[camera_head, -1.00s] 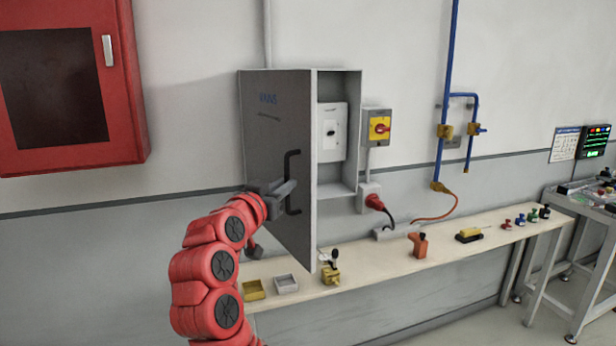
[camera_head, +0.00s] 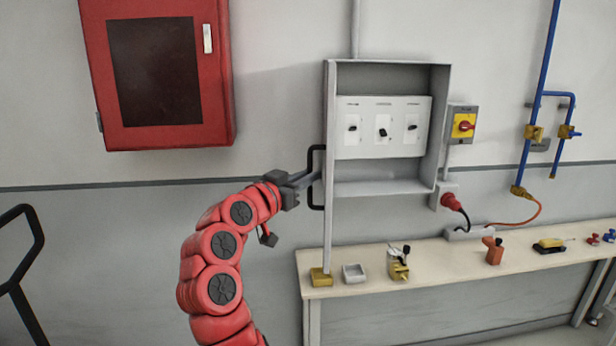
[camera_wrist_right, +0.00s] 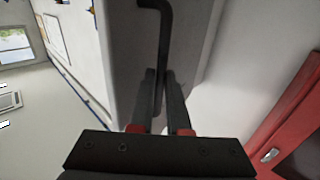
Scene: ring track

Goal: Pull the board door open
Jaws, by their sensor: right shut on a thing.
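The board door (camera_head: 328,170) is swung wide and shows nearly edge-on at the left side of the grey board box (camera_head: 440,120). Three switches on a white panel (camera_head: 383,128) inside the box are in plain view. The black door handle (camera_head: 314,178) is on the door's left-hand face. My right gripper (camera_head: 310,178) is shut on the handle. In the right wrist view the handle bar (camera_wrist_right: 160,50) runs down between the two fingers (camera_wrist_right: 161,100), with the door face (camera_wrist_right: 130,40) behind. My left gripper is in neither view.
A red cabinet (camera_head: 215,80) hangs on the wall to the left. A shelf (camera_head: 450,256) below the box carries a yellow tray (camera_head: 320,278), a white tray (camera_head: 354,273) and small tools. A red-and-yellow switch (camera_head: 462,124) is to the right. Bare wall lies left of the door.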

